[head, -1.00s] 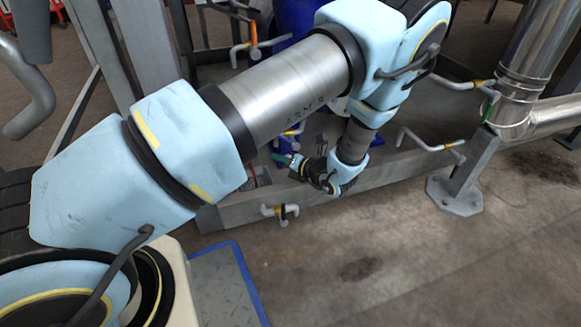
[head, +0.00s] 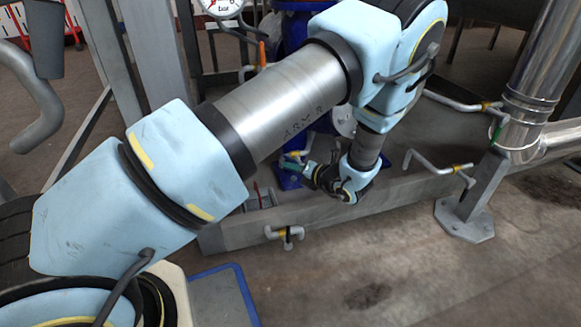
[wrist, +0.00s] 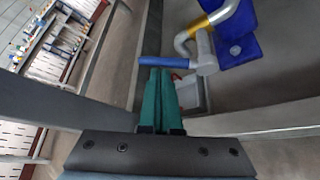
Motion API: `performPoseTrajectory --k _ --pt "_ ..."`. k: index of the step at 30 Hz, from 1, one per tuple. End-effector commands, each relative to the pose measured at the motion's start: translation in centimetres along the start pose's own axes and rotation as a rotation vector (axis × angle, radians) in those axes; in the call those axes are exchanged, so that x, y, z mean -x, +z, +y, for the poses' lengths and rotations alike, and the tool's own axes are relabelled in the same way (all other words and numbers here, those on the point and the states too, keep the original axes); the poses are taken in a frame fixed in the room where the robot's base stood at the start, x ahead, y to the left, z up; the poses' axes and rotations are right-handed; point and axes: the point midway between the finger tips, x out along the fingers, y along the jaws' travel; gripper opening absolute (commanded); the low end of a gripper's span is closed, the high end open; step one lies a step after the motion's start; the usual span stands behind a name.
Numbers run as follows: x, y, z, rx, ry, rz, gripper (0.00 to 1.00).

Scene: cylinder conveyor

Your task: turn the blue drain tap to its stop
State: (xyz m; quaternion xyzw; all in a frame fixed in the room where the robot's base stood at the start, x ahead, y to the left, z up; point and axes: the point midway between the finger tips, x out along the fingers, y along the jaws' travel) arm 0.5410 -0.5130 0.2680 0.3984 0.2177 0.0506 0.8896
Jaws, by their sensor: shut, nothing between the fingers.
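The blue drain tap handle (wrist: 163,62) shows in the wrist view as a short bar lying sideways from a grey valve body (wrist: 206,56). A bent pipe with a yellow band (wrist: 209,20) runs up from that body. My gripper (wrist: 158,72) is shut, its green fingers together, with the tips at the lower edge of the blue handle. I cannot tell whether they touch it. In the head view my gripper (head: 285,163) is low beside the grey frame beam, and I cannot make out the handle there.
Pipe stubs with yellow bands (head: 285,234) stick out nearby. A steel pipe and post (head: 478,190) stand at right. A blue foot plate (wrist: 236,48) is by the tap. The floor in front is clear.

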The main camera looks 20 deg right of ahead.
Motion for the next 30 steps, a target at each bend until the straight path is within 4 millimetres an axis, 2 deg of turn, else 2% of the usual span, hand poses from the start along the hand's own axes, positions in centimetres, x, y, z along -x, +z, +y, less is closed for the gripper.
performPoseTrajectory --k 23,30 --pt "0.5 0.8 0.2 -0.122 0.073 -0.001 0.0" --pt "0.8 1.4 0.3 -0.207 0.124 -0.003 0.0"
